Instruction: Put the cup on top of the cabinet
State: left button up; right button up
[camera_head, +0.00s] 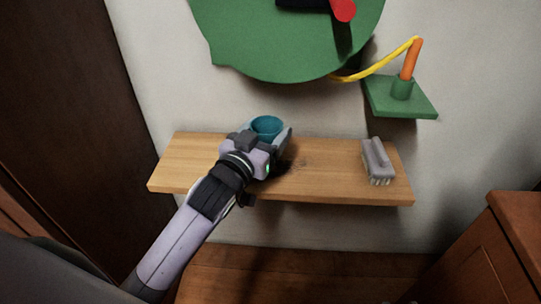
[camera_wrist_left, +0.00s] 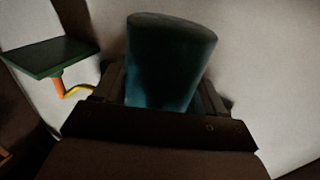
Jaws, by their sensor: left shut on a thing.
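A teal cup (camera_head: 267,125) is in my left gripper (camera_head: 265,138) above the wooden shelf in the head view. The gripper is shut on the cup, with its fingers on either side. The cup's open top shows in the head view; its lower part is hidden by the gripper. In the left wrist view the cup (camera_wrist_left: 170,62) stands between the dark fingers of the left gripper (camera_wrist_left: 165,95). A reddish-brown cabinet (camera_head: 510,215) is partly in view at the lower right. My right gripper is not in view.
The wooden shelf (camera_head: 325,185) is on the wall, with a grey brush (camera_head: 377,162) at its right end. A green wall piece (camera_head: 290,45) hangs above. A small green ledge (camera_head: 420,100) holds an orange post with a yellow cord. A dark brown panel (camera_head: 65,130) stands at left.

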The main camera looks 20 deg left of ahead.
pick_arm(q)
notch_tip(320, 180, down, 5)
jog(key=shift+r+b, duration=0.1)
jog(key=shift+b, duration=0.9)
jog(key=shift+f, duration=0.3)
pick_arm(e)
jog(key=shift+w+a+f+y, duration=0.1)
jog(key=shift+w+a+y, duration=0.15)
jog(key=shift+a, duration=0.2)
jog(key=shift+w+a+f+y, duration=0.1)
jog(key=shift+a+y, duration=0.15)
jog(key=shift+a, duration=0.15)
pick_arm(q)
jog(key=shift+f, duration=0.1)
jog(key=o, duration=1)
